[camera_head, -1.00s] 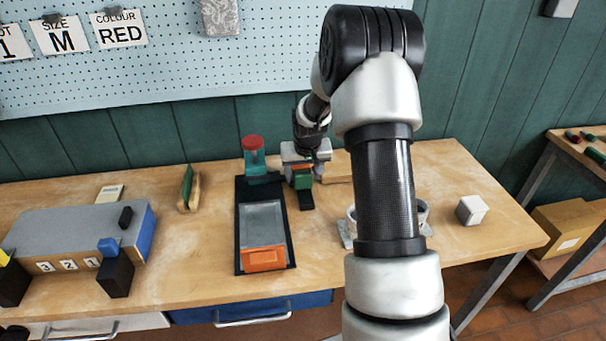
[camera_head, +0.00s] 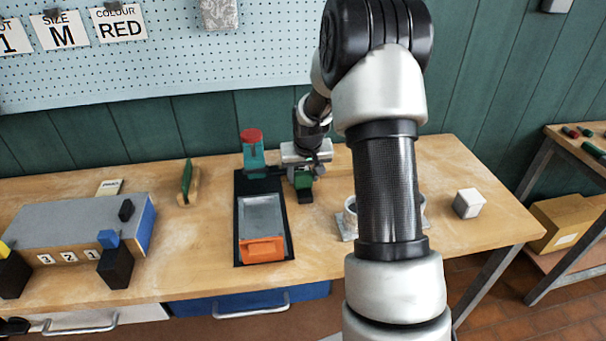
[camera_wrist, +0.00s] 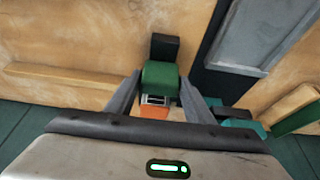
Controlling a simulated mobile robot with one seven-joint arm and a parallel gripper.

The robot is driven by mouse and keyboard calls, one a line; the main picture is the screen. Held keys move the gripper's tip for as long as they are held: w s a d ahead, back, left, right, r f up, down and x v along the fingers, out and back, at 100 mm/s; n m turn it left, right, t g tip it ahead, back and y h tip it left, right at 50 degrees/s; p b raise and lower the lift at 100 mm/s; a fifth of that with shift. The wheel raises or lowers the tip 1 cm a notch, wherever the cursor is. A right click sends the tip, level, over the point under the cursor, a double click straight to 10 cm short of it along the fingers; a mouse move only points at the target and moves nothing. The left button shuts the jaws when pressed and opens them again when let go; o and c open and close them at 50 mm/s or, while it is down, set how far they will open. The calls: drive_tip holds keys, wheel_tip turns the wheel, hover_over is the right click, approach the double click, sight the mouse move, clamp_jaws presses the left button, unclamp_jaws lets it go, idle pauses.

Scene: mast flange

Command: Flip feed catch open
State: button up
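A small green block (camera_head: 304,181) with a black foot (camera_head: 305,196) stands on the bench, right of a black-based feeder (camera_head: 239,259). I cannot tell for sure which part is the feed catch. My gripper (camera_wrist: 161,78) points down at the green block. In the wrist view, its fingers stand apart on either side of the green block (camera_wrist: 160,78), with the black part (camera_wrist: 164,46) beyond it and a bit of orange (camera_wrist: 154,111) nearer the palm. The fingers look open, close to the block's sides; contact is not clear.
The feeder has a grey tray (camera_head: 261,215), an orange front (camera_head: 262,250) and a teal post (camera_head: 253,156) with a red cap just left of my gripper. A wooden strip (camera_wrist: 60,82) lies beside it. A white cube (camera_head: 468,203) stands right; a grey box (camera_head: 75,222) left.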

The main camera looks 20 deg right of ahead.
drive_tip(key=shift+o, duration=1.2)
drive_tip(key=shift+r, duration=0.15)
drive_tip(key=v, duration=1.7)
drive_tip(key=shift+p, duration=0.45)
